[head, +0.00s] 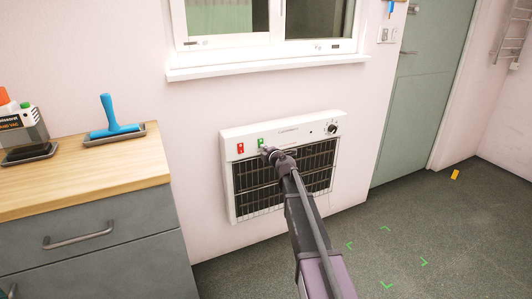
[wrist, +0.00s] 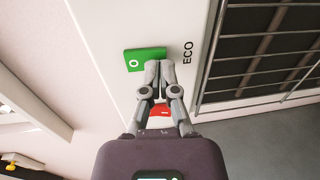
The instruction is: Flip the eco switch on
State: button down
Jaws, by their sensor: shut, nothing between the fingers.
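A white wall heater (head: 285,130) with a dark grille hangs below the window. Its top panel has a red switch (head: 240,148) and, right of it, the green eco switch (head: 260,142). In the wrist view the green switch (wrist: 138,59) is beside the printed word ECO, and an O mark shows on its left end. My gripper (head: 264,150) is shut and empty. In the wrist view its fingertips (wrist: 160,64) are together over the right end of the green switch, hiding that end; I cannot tell whether they touch it. The red switch (wrist: 159,110) shows partly behind the fingers.
A round dial (head: 332,128) is at the heater's right. A wooden-topped cabinet (head: 90,185) stands left, with a blue-handled tool (head: 115,122) in a tray. A window sill (head: 265,67) is above the heater. Open floor (head: 420,230) lies to the right, with a small yellow object (head: 455,175).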

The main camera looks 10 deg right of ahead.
jog(key=shift+w, duration=0.1)
dwell(0.3)
jog(key=shift+w+a, duration=0.1)
jog(key=shift+w, duration=0.15)
jog(key=shift+s+f, duration=0.1)
jog(key=s+d+f+b, duration=0.1)
jog(key=s, duration=0.5)
jog(key=s+d+b, duration=0.1)
jog(key=s+d, duration=0.1)
jog(key=s, duration=0.5)
jog(key=shift+s+d+f, duration=0.2)
jog(key=shift+d+f, duration=0.1)
jog(key=shift+f, duration=0.05)
jog(key=shift+r, duration=0.1)
